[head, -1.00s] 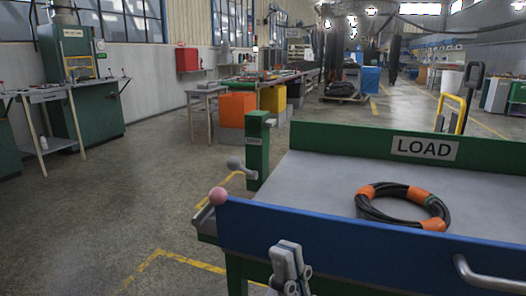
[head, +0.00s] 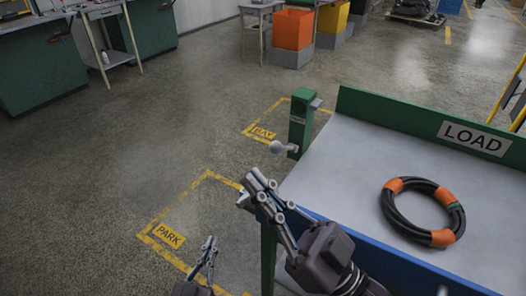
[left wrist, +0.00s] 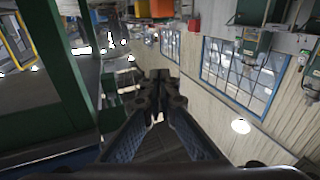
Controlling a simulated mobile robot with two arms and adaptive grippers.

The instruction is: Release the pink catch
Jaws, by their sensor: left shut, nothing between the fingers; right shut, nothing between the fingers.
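The pink ball of the catch is not visible now in the head view; my right gripper covers the left end of the blue panel (head: 377,257), where the ball was. My right gripper (head: 254,183) is shut and empty, its tips at that corner of the LOAD table (head: 340,165). I cannot tell whether it touches the catch. My left gripper (head: 209,246) is shut and empty, low and further left, over the floor beside the table. In the left wrist view its closed fingers (left wrist: 160,92) point away from the camera, with no pink part in sight.
A green post (head: 301,120) with a grey ball lever (head: 284,147) stands at the table's far left corner. A black hose coil with orange bands (head: 398,212) lies on the table. The floor left of the table, with yellow PARK (head: 169,236) and BAY (head: 263,133) markings, is clear.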

